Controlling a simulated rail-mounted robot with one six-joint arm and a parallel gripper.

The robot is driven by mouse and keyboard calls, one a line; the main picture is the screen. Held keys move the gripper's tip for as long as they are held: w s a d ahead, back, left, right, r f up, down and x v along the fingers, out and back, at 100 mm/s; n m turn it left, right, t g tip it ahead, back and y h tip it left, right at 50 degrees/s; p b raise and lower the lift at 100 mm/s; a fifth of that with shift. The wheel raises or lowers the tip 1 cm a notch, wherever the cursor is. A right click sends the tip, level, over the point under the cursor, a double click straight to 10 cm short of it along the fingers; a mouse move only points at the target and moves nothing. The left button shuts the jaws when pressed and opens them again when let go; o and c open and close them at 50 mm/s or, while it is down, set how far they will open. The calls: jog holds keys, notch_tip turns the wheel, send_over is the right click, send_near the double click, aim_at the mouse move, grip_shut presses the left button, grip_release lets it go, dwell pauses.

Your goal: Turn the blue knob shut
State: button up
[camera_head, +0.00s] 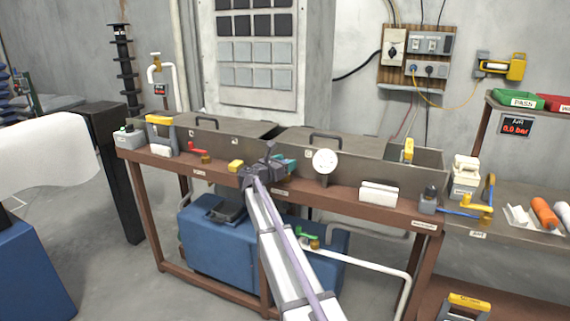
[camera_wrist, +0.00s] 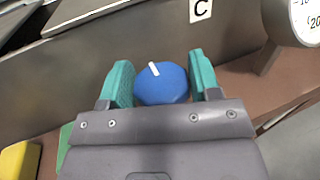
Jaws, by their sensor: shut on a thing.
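The blue knob (camera_wrist: 163,88) is between the two teal fingers of my gripper (camera_wrist: 161,76) in the wrist view. The fingers are shut on it, one on each side. A short white mark shows on top of the knob, pointing up and slightly left, away from the gripper body. A plate with the letter C (camera_wrist: 200,10) is on the grey metal wall beyond it.
A round white gauge (camera_head: 325,161) stands close to the right of my gripper. A yellow block (camera_head: 235,166) is just to the left. A red-handled valve (camera_head: 198,153) sits farther left on the bench (camera_head: 330,197).

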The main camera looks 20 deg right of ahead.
jog(key=m+g+h, duration=0.1)
jog(key=m+g, duration=0.2)
jog(key=g, duration=0.2)
jog(key=shift+w, duration=0.2)
jog(key=shift+s+m+g, duration=0.15)
jog(key=shift+m+g, duration=1.45)
jog(key=shift+g, duration=1)
jog(key=o, duration=0.9)
jog(key=shift+c, duration=0.2)
